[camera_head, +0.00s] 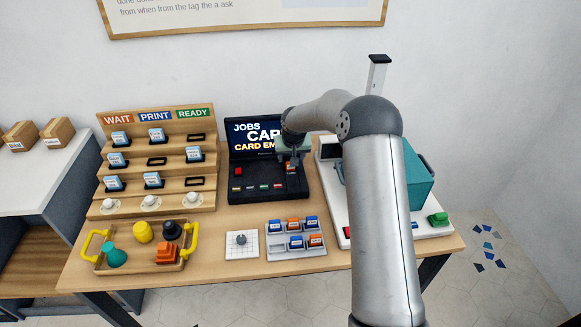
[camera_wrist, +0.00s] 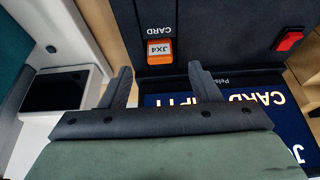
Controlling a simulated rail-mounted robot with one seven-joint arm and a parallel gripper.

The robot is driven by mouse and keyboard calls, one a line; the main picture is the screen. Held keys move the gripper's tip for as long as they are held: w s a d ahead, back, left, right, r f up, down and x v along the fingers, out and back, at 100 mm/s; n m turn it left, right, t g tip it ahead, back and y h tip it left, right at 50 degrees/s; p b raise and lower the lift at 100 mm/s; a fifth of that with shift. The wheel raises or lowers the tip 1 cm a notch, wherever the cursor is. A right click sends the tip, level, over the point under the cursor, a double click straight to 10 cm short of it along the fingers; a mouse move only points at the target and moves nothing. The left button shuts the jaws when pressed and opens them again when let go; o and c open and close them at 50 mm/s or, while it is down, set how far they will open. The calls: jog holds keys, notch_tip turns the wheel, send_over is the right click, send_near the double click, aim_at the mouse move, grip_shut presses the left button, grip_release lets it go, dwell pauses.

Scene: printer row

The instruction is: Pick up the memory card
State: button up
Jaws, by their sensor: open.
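An orange memory card (camera_wrist: 160,50) marked JX4 sits at the slot labelled CARD on the dark jobs console (camera_wrist: 205,25). In the head view the console (camera_head: 240,185) stands at the back middle of the table, and the orange card (camera_head: 291,168) shows partly behind my gripper (camera_head: 292,159). In the wrist view my gripper (camera_wrist: 160,70) is open and empty, with the card beyond and between its fingertips. The fingers appear apart from the card. The console screen (camera_head: 250,138) reads "CARD EM…", the rest hidden by my arm.
A grey tray (camera_head: 297,255) holds several blue and orange cards. A stepped rack (camera_head: 155,172) with WAIT, PRINT and READY columns stands left. A wooden tray (camera_head: 128,266) with yellow handles is in front. A teal-and-white printer (camera_head: 420,180) stands right, partly behind my arm.

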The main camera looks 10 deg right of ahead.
jog(key=shift+p+x, duration=0.6)
jog(key=shift+x, duration=1.75)
jog(key=shift+w, duration=0.1)
jog(key=c, duration=1.1)
jog(key=shift+r, duration=0.1)
